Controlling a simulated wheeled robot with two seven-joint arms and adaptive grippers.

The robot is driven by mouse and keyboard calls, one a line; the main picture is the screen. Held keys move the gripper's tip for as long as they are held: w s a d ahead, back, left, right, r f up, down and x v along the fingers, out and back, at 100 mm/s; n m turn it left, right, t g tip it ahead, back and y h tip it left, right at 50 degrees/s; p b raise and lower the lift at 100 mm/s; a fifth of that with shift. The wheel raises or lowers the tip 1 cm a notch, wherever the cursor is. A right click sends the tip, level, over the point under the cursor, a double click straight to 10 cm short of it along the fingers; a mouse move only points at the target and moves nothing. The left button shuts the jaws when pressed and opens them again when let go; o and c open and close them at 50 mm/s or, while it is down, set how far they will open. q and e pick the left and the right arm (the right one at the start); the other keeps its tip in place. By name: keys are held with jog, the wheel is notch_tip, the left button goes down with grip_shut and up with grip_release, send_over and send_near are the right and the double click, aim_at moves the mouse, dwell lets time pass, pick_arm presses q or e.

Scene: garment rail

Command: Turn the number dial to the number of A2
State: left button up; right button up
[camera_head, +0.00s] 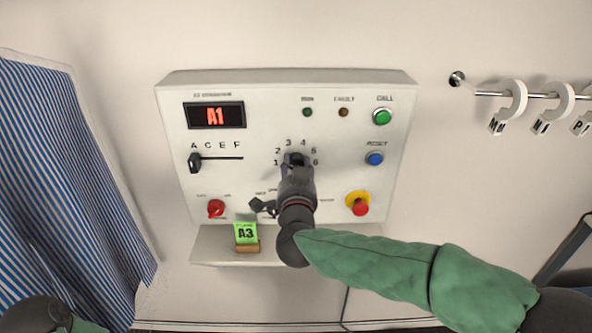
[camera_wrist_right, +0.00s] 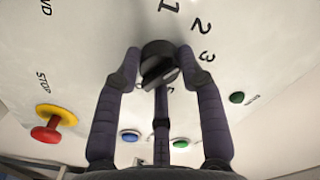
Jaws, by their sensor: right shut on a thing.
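The number dial is a black knob (camera_wrist_right: 158,64) in the right wrist view, ringed by printed numbers such as 1, 2 and 3. In the head view it sits mid-panel, mostly hidden behind my right gripper (camera_head: 297,164). The right wrist view shows the fingers of this gripper (camera_wrist_right: 160,62) on both sides of the knob, shut on it. I cannot tell which number the knob points to. The display (camera_head: 215,116) reads A1 in red. The letter slider (camera_head: 195,163) stands at the far left, under A. My left gripper is not in view.
The white panel (camera_head: 245,190) also carries a green button (camera_head: 382,117), a blue button (camera_head: 374,159), a red-on-yellow stop button (camera_head: 359,204) and a red knob (camera_head: 216,208). A green A3 tag (camera_head: 246,233) stands on the ledge below. A striped curtain (camera_head: 60,170) hangs left; a rail with rings (camera_head: 513,98) is right.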

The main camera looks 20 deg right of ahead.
jog(key=shift+f, duration=0.1)
dwell(0.4)
jog(key=o, duration=1.1)
jog(key=shift+o, duration=0.2)
jog(key=v, duration=1.2)
